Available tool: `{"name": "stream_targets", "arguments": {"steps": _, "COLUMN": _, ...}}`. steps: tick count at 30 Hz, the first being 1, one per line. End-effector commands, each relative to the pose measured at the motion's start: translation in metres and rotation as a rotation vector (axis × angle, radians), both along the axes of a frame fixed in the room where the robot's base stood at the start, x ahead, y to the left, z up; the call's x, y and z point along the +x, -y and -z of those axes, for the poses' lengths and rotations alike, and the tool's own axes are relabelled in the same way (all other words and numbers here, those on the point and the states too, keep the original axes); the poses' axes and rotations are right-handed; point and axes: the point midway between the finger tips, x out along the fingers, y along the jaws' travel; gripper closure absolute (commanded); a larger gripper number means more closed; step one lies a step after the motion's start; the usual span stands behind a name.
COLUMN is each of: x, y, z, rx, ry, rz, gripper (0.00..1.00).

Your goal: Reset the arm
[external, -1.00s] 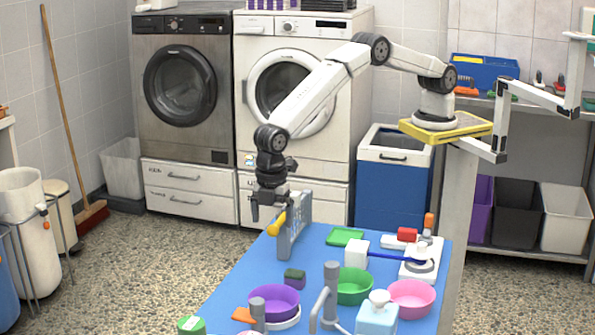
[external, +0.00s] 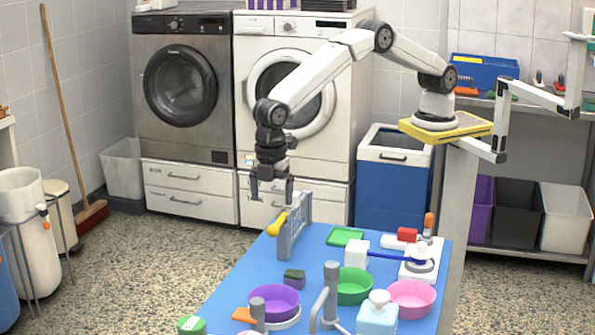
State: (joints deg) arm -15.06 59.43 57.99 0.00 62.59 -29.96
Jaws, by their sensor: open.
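My gripper (external: 272,190) is open and empty. It points down, above the far left corner of the blue table (external: 236,287). It hangs just over and to the left of a grey upright rack (external: 294,228), with a yellow-handled tool (external: 277,224) at the rack's left side. The fingers look apart from the rack, though the exact gap cannot be told. My arm reaches left from its yellow mount.
Purple (external: 274,296), green (external: 354,286) and pink (external: 411,297) bowls stand on the table's near half. A grey tap (external: 328,298), a light-blue bottle (external: 377,315) and a white device (external: 421,262) stand nearby. Washing machines (external: 297,100) stand behind.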

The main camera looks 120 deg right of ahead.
Motion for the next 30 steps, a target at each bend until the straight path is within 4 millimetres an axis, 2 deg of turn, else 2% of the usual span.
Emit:
{"name": "stream_targets", "arguments": {"steps": 6, "x": 0.000, "y": 0.000, "z": -0.010, "rx": 0.000, "ry": 0.000, "rz": 0.000, "gripper": 0.00}}
{"name": "stream_targets", "arguments": {"steps": 20, "x": -0.001, "y": 0.002, "z": -0.012, "rx": 0.000, "ry": 0.001, "rz": 0.006, "gripper": 0.00}}
{"name": "stream_targets", "arguments": {"steps": 26, "x": -0.009, "y": 0.013, "z": -0.019, "rx": 0.004, "ry": 0.013, "rz": 0.049, "gripper": 0.00}}
{"name": "stream_targets", "arguments": {"steps": 30, "x": -0.021, "y": 0.027, "z": -0.028, "rx": 0.008, "ry": 0.030, "rz": 0.105, "gripper": 0.00}}
